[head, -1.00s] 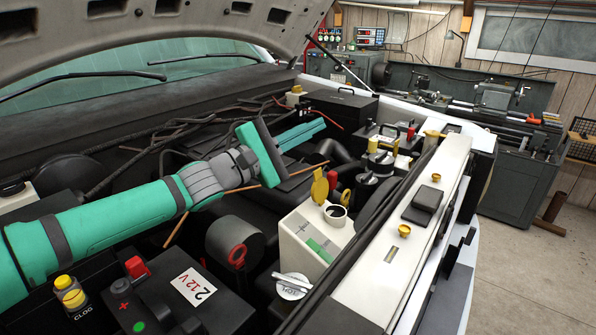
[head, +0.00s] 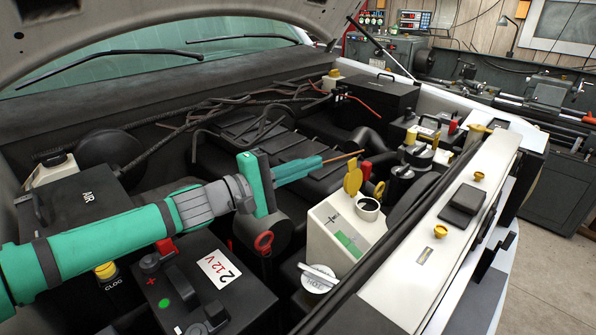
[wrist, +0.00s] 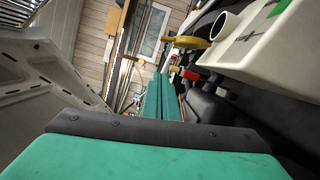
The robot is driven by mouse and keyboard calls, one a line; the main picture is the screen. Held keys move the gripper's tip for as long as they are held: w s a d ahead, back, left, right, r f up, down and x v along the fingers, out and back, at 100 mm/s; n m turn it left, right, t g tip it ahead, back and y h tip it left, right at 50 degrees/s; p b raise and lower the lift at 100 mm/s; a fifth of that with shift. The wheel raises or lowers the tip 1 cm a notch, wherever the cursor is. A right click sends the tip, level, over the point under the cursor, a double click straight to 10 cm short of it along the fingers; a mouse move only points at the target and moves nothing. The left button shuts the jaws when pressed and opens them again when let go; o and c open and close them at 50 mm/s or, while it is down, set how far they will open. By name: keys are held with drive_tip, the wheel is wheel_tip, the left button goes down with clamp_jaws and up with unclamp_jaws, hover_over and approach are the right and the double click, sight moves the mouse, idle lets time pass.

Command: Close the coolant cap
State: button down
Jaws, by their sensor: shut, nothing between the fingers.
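The coolant reservoir is a white tank (head: 340,228) right of centre in the head view, with a green level mark on its side. Its yellow cap (head: 353,179) stands tilted up on the left of the round dark filler neck (head: 369,206), which is open. In the wrist view the tank (wrist: 254,48) is at upper right, with the neck (wrist: 222,25) and the yellow cap (wrist: 190,42) beside it. My gripper (head: 320,162) is shut and empty, its teal fingers pointing right, left of the cap and apart from it. The fingers (wrist: 157,95) also show together in the wrist view.
A black 12 V battery (head: 200,290) lies below my arm. A white-handled round cap (head: 318,277) sits in front of the tank. A red ring handle (head: 264,242) is left of the tank. A long white panel (head: 440,240) runs along the right. The raised hood (head: 120,30) hangs above.

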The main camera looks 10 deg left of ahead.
sight(353, 177)
drive_tip(key=shift+s+d+r, duration=0.1)
drive_tip(key=shift+d+r, duration=0.05)
drive_tip(key=shift+d, duration=0.8)
drive_tip(key=shift+s+d+r, duration=0.1)
drive_tip(key=shift+d+r, duration=0.05)
drive_tip(key=shift+d, duration=0.8)
drive_tip(key=shift+s+d+r, duration=0.1)
drive_tip(key=shift+d+r, duration=0.05)
drive_tip(key=shift+d, duration=0.8)
drive_tip(key=shift+w, duration=0.1)
